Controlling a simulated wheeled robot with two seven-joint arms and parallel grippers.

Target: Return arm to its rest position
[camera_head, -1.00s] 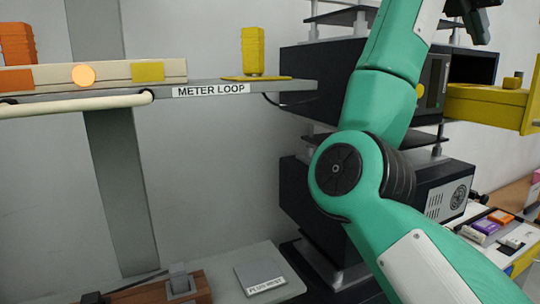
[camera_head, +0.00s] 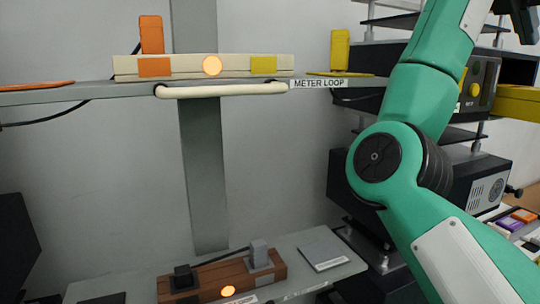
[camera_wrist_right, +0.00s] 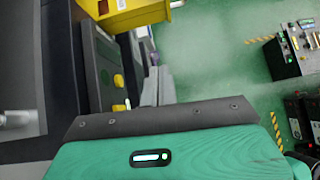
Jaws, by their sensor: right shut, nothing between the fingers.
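My right arm (camera_head: 430,110) fills the right side of the head view, raised with its green elbow bent. Its dark gripper (camera_head: 522,18) is cut off at the top right corner, with no object seen in it. My left arm and gripper are not in view.
Behind my right arm stands a dark rack device (camera_head: 485,85) with a yellow drawer (camera_head: 520,103), also seen in the wrist view (camera_wrist_right: 130,14). A shelf (camera_head: 60,95) labelled METER LOOP carries a cream bar (camera_head: 200,66). A wooden lever block (camera_head: 215,279) sits below. Green floor (camera_wrist_right: 215,60) is open.

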